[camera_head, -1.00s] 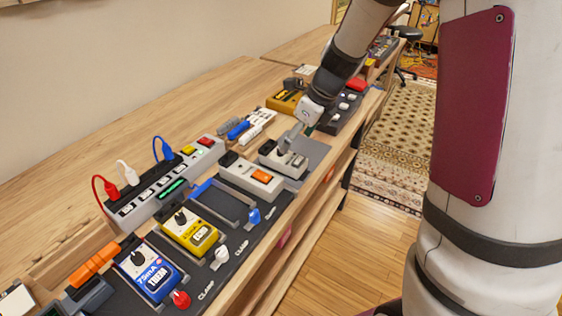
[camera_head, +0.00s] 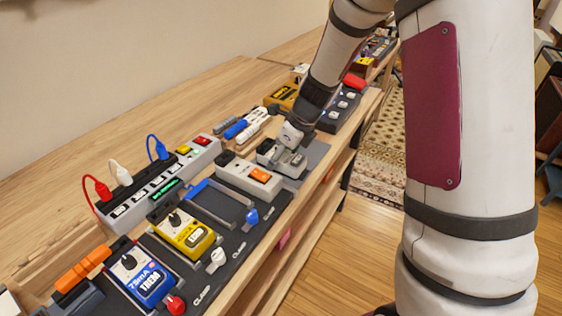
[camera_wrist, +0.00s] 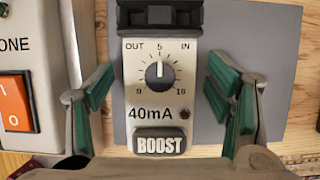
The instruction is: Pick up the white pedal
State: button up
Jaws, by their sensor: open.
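The white pedal (camera_wrist: 160,112) lies on a grey mat (camera_wrist: 262,70) in the wrist view, with a dial at its top, the marking 40mA and a dark BOOST switch. My gripper (camera_wrist: 164,115) is open, with one green-padded finger on each side of the pedal and a gap showing on both sides. In the head view the white pedal (camera_head: 270,155) is partly hidden by my gripper (camera_head: 290,158), which is low over it.
A white box with an orange switch (camera_head: 259,175) stands close to the left of the pedal. The yellow pedal (camera_head: 185,232), blue pedal (camera_head: 143,278) and a power strip (camera_head: 165,185) lie farther left. A dark multi-switch unit (camera_head: 343,108) stands to the right.

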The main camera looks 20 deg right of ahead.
jog(key=c, duration=1.6)
jog(key=shift+c, duration=0.2)
jog(key=shift+r, duration=0.1)
